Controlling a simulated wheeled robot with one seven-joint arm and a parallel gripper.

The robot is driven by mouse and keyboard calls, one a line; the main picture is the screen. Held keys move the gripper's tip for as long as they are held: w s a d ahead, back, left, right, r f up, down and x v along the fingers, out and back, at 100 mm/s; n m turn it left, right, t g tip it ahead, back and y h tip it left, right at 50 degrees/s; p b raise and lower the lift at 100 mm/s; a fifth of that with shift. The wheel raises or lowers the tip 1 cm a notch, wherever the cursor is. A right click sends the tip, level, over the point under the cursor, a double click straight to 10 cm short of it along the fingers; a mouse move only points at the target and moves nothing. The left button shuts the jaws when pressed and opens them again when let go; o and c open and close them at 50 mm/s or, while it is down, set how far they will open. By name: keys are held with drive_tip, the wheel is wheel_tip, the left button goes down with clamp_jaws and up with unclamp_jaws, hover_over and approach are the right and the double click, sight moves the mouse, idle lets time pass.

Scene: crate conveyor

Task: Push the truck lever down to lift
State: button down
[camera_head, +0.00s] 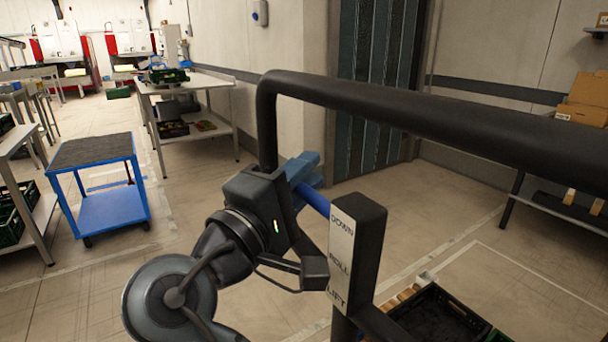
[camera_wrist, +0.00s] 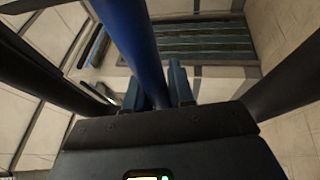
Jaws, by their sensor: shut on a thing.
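The truck's black handle (camera_head: 400,105) fills the upper right of the head view. Its post carries a white plate (camera_head: 341,250) marked DOWN, ROLL and LIFT from top to bottom. The blue lever (camera_head: 315,199) meets the post at the height of the word DOWN; it also shows in the wrist view (camera_wrist: 132,40). My gripper (camera_head: 303,170) is shut on the lever, left of the plate and inside the handle frame. In the wrist view the blue-grey fingers (camera_wrist: 158,86) lie around the lever, whose gripped part is partly hidden.
A dark crate (camera_head: 437,318) lies low behind the post. A blue cart (camera_head: 100,190) stands at left, near a workbench (camera_head: 190,85). A shelf with cardboard boxes (camera_head: 590,95) is at far right. Open floor lies between cart and handle.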

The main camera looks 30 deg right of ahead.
sight(306, 198)
drive_tip(key=shift+n+p, duration=0.3)
drive_tip(key=shift+p, duration=0.35)
drive_tip(key=f+n+y+p, duration=0.1)
drive_tip(key=n+p, duration=0.1)
drive_tip(key=p, duration=0.1)
drive_tip(key=shift+s+f, duration=0.1)
drive_tip(key=shift+f, duration=0.15)
drive_tip(key=p, duration=0.1)
drive_tip(key=f+n+p, duration=0.1)
drive_tip(key=p, duration=0.1)
drive_tip(key=shift+s+f+y, duration=0.15)
drive_tip(key=shift+f+y, duration=0.1)
drive_tip(key=shift+y, duration=0.05)
drive_tip(key=shift+f+n, duration=0.4)
drive_tip(key=shift+f, duration=0.05)
drive_tip(key=c, duration=1.1)
unclamp_jaws()
drive_tip(key=shift+s, duration=0.1)
drive_tip(key=shift+o, duration=0.2)
drive_tip(key=shift+m+b, duration=0.3)
drive_tip(key=shift+b, duration=0.3)
